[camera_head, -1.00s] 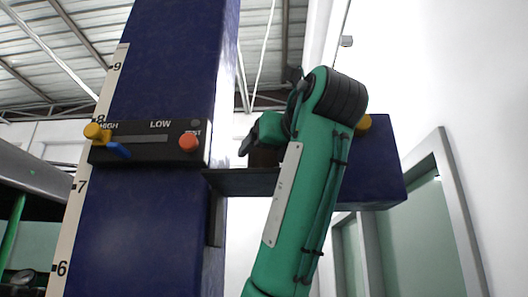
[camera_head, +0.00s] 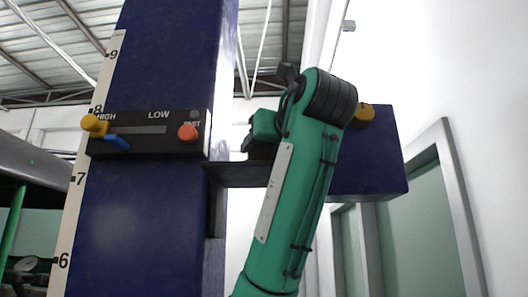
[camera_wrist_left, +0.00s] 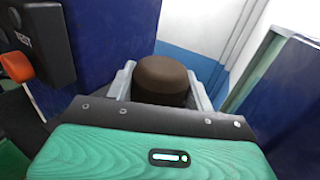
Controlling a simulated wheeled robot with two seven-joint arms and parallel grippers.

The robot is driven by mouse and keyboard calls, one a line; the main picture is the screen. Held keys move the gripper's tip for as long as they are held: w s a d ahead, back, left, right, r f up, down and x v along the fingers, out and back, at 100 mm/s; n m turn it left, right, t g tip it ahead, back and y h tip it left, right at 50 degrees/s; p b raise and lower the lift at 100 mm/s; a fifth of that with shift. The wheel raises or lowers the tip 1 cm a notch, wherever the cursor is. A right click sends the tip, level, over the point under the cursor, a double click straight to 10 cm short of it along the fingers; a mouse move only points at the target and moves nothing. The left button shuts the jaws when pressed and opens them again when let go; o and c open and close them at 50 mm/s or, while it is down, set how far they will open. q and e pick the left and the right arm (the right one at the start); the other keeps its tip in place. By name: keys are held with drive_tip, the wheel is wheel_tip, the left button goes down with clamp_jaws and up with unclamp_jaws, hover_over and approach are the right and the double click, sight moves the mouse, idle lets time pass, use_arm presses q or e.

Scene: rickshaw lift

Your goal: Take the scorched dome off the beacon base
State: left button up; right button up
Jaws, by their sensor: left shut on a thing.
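The scorched dome (camera_wrist_left: 162,78) shows in the left wrist view as a dark brown, round-topped cap. My left gripper (camera_head: 256,147) is shut on it, with a pale grey finger on each side. In the head view the dome is mostly hidden behind the gripper and my green left arm, just above a dark bracket (camera_head: 232,174) that juts right from a blue column. The beacon base is hidden below the dome, and I cannot tell whether the two touch. My right gripper is not in view.
The blue column (camera_head: 160,220) carries a black panel (camera_head: 150,146) with a blue lever, yellow knob and orange TEST button (camera_head: 188,132). Free room lies above the gripper.

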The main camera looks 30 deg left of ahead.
use_arm(q)
drive_tip(key=shift+r, duration=0.1)
drive_tip(key=shift+r+b, duration=0.5)
drive_tip(key=shift+r, duration=4.4)
